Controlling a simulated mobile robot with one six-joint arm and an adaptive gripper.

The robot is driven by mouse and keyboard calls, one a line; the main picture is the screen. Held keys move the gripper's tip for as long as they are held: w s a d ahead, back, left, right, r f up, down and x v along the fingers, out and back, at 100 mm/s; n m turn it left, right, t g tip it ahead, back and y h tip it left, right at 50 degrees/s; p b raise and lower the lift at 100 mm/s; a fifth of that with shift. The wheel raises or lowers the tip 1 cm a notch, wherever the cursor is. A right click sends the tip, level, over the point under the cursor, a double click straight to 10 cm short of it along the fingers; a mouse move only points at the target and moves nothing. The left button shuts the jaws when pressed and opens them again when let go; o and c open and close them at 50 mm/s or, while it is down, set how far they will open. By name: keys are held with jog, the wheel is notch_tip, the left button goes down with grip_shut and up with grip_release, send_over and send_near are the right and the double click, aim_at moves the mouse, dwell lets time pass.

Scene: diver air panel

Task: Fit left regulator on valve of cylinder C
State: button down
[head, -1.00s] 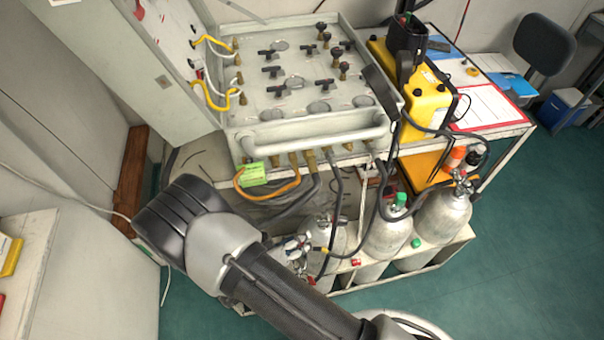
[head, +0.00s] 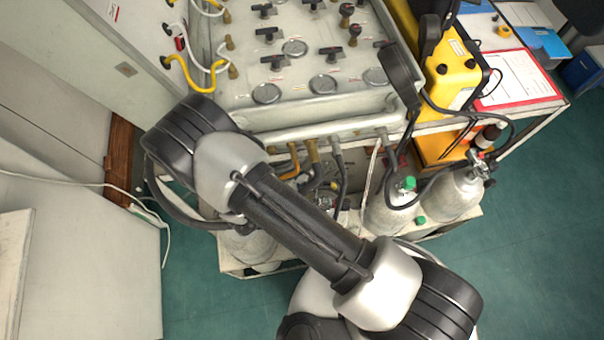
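Silver cylinders stand in a white rack (head: 262,267) below the panel. The right cylinder (head: 456,195) has a valve fitting (head: 480,160) at its top, with a black hose close by. The middle cylinder (head: 388,216) has a green cap (head: 407,184) on top. The left cylinder (head: 250,247) shows only in part; my arm hides its top. No lettering shows which one is cylinder C. Hoses (head: 341,166) hang from the panel's front edge. The left regulator cannot be made out. My gripper is not visible; my arm crosses the view and covers much of the rack.
The grey air panel (head: 330,88) with knobs and gauges stands above the rack. A yellow case (head: 449,75) and a red-edged clipboard (head: 518,85) lie at right. A wooden post (head: 120,160) stands at left. Green floor (head: 535,240) is clear at lower right.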

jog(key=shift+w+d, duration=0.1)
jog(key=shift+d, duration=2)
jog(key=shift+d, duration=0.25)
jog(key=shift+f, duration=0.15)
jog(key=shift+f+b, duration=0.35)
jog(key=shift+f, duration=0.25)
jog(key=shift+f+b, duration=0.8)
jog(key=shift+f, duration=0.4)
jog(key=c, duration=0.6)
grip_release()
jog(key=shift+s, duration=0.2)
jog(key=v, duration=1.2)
